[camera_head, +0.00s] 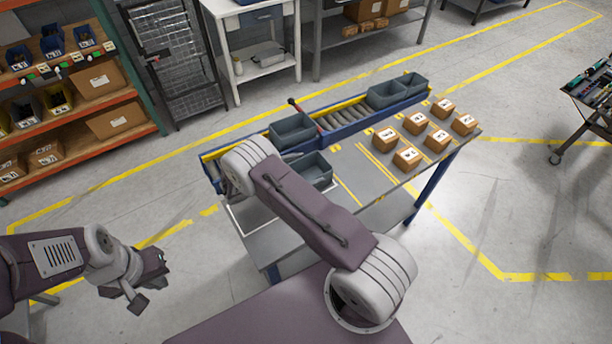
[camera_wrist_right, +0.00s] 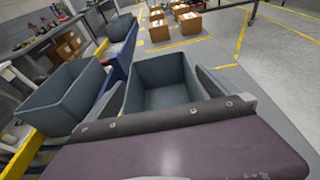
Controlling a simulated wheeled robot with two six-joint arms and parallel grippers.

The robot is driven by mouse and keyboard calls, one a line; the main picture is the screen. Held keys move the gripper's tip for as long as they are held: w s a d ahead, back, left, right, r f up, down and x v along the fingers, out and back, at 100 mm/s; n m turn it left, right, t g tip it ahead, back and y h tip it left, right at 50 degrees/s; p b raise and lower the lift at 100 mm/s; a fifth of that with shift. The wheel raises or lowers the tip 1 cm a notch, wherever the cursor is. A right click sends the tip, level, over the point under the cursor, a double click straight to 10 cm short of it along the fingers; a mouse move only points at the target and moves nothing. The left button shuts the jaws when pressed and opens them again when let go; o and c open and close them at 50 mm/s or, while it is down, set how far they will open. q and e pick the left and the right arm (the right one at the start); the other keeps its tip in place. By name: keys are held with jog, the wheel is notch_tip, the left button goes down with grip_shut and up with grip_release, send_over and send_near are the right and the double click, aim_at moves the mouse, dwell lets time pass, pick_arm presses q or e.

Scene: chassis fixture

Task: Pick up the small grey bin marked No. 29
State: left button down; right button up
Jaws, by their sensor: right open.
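A small grey bin (camera_head: 314,170) stands on the near part of the grey table, beside the roller conveyor. It also shows in the right wrist view (camera_wrist_right: 163,80), empty inside. No number is readable on it. My right gripper (camera_wrist_right: 160,88) is open, with one finger at each side of this bin; whether they touch it I cannot tell. In the head view my right forearm hides most of that gripper. My left gripper (camera_head: 149,280) is open and empty, left of the table over the floor.
Other grey bins sit on the conveyor: one near the middle (camera_head: 291,130), others at its far end (camera_head: 387,94). Several numbered cardboard boxes (camera_head: 407,158) stand on the table's right part. A shelf rack (camera_head: 75,110) stands at the left. The floor left of the table is clear.

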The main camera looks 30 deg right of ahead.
jog(key=c, duration=1.3)
